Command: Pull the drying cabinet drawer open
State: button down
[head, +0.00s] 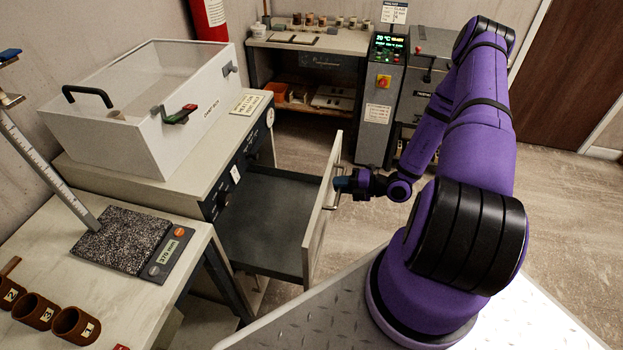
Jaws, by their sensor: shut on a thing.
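The drying cabinet (235,145) stands at the left with a clear-topped white box on it. Its drawer (265,225) is pulled well out towards the right, and its dark inside looks empty. The drawer's pale front panel (322,215) faces my arm. My gripper (343,184) is at the outer side of that panel, shut on the drawer handle (334,190). The handle is partly hidden by the fingers.
A height gauge on a granite base (120,240) and several brown numbered cups (38,311) are on the bench at lower left. A control column (381,100) and a shelf bench (310,42) stand behind. Floor is open at right.

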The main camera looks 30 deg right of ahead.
jog(key=f+v, duration=0.1)
jog(key=v, duration=0.6)
jog(key=shift+s+d+f, duration=0.3)
jog(key=shift+s+d, duration=0.05)
jog(key=shift+s, duration=0.05)
jog(key=c, duration=1.1)
grip_release()
jog(key=shift+d, duration=0.1)
jog(key=v, duration=1)
jog(key=shift+s+d, duration=0.15)
jog(key=shift+s, duration=0.1)
